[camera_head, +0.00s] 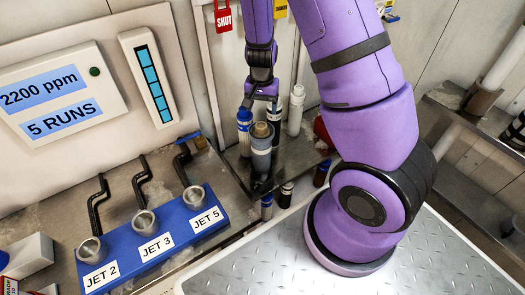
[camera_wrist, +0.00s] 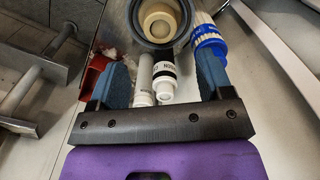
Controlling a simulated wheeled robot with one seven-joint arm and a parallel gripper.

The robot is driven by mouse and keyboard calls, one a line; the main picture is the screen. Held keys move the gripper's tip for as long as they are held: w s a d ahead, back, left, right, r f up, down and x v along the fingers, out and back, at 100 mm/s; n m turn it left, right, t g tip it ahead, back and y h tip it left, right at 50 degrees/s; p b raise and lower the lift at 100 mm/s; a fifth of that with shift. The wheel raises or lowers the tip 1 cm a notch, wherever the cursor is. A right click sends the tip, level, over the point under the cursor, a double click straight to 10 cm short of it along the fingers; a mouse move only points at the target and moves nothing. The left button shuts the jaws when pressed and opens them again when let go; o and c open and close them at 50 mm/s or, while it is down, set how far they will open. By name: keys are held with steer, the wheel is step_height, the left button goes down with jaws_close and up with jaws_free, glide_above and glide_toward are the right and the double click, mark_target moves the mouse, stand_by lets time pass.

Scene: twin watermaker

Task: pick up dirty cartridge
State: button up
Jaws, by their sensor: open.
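My gripper (camera_head: 262,98) points down over the shelf with cartridges at the back. In the wrist view its two blue fingers (camera_wrist: 161,85) are apart, with nothing clamped between them. A white cartridge with a dark band (camera_wrist: 164,78) and another white piece (camera_wrist: 144,76) appear between the fingers. A grey cylinder with a tan top (camera_head: 261,148) stands below the gripper; its round end (camera_wrist: 160,20) shows at the top of the wrist view. A blue-and-white cartridge (camera_head: 244,130) stands to its left. A white cartridge (camera_head: 295,110) stands to its right. I cannot tell which one is dirty.
A blue block with three jets (camera_head: 160,235) and black handles lies at left. A panel reading 2200 ppm (camera_head: 60,92) is on the wall. A red object (camera_wrist: 95,72) is beside the left finger. The metal tread plate (camera_head: 280,265) in front is largely clear.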

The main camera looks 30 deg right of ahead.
mark_target(261, 125)
steer(key=shift+s+a+f, duration=0.1)
steer(key=shift+a+f, duration=0.05)
steer(key=shift+f, duration=1.75)
steer(key=shift+s+a+f, duration=0.1)
steer(key=shift+f, duration=1.75)
steer(key=shift+c, duration=0.5)
steer(key=c, duration=0.9)
